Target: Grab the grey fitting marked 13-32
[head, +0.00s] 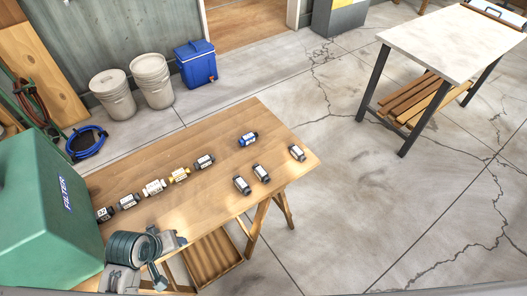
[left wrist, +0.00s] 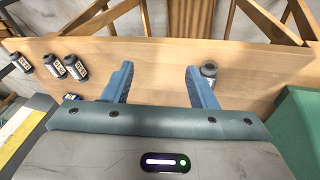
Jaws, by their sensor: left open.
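Several small fittings lie on a wooden table (head: 215,215) in the head view. A row runs along its left half: dark grey fittings (head: 128,202), a white one (head: 154,187), a yellow one (head: 179,175) and another grey one (head: 204,161). A blue fitting (head: 248,139) and grey ones (head: 242,185) lie to the right. Their labels are too small to read surely. My left gripper (head: 152,262) is over the table's front left part. In the left wrist view its fingers (left wrist: 160,84) are open and empty; a grey fitting (left wrist: 209,70) shows beside the right finger. My right gripper is not in view.
A green box marked FILTER (head: 50,215) stands at the table's left end, close to my left gripper. Buckets (head: 152,80), a blue cooler (head: 195,63) and a coiled blue hose (head: 86,142) are on the floor behind.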

